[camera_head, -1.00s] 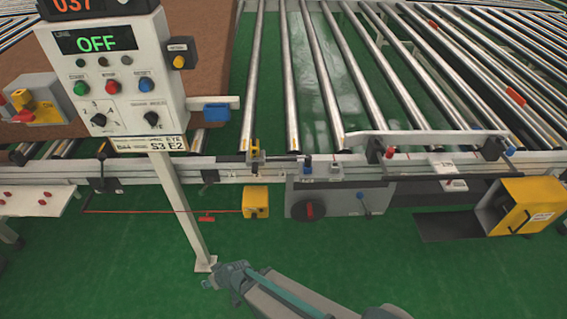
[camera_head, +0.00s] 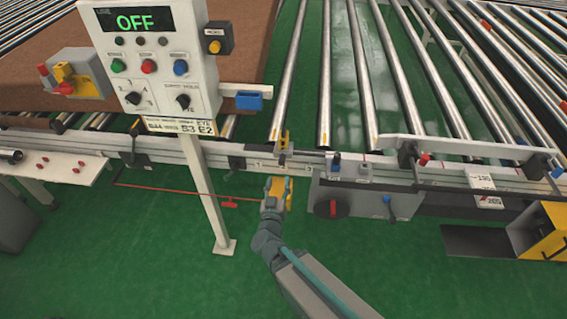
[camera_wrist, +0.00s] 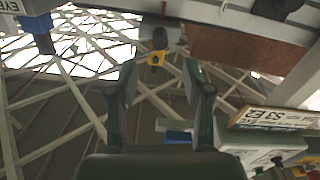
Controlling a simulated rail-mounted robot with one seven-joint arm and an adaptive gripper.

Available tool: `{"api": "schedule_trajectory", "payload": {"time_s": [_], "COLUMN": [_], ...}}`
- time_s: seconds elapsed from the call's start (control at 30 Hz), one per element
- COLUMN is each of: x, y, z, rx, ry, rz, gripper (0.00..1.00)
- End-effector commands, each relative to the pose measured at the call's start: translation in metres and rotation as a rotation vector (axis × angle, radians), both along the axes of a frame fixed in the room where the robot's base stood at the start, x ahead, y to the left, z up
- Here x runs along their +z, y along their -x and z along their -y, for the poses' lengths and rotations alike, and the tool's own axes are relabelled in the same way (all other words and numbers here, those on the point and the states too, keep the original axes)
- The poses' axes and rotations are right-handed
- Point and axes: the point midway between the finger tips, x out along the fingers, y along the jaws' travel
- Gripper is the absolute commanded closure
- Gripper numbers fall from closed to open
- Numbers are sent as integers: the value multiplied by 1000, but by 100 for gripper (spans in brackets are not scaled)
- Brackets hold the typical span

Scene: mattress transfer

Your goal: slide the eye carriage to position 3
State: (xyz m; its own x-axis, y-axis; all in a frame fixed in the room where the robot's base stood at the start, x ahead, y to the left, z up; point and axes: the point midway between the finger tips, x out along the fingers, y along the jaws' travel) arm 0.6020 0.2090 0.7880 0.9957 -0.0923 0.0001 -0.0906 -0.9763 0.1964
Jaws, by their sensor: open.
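What looks like the eye carriage is a small yellow and dark upright piece (camera_head: 284,142) on the front rail (camera_head: 245,150) of the roller conveyor, just right of the control panel post. A yellow piece with a dark top (camera_wrist: 156,59) shows beyond the fingertips. Contact with it cannot be told. No position marks are readable on the rail.
The control panel (camera_head: 150,70) reads OFF and its label ends in S3 E2; its post (camera_head: 205,190) stands left of my arm. A grey box with a red knob (camera_head: 370,200) hangs right of my gripper. A red cord (camera_head: 170,193) runs left.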

Motion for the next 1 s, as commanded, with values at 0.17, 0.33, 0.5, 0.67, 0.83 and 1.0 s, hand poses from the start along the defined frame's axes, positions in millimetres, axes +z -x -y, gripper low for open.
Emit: {"api": "schedule_trajectory", "payload": {"time_s": [0.17,0.33,0.5,0.67,0.83,1.0], "x": [-6,0,0,0,0,0], "y": [-13,-40,-71,-90,-100,-102], "z": [1,2,5,7,9,9], "rx": [0,-1,0,2,2,3], "ry": [-3,-2,-1,-1,-2,-2], "rz": [2,1,0,1,0,0], "gripper": [50,50,50,50,50,50]}}
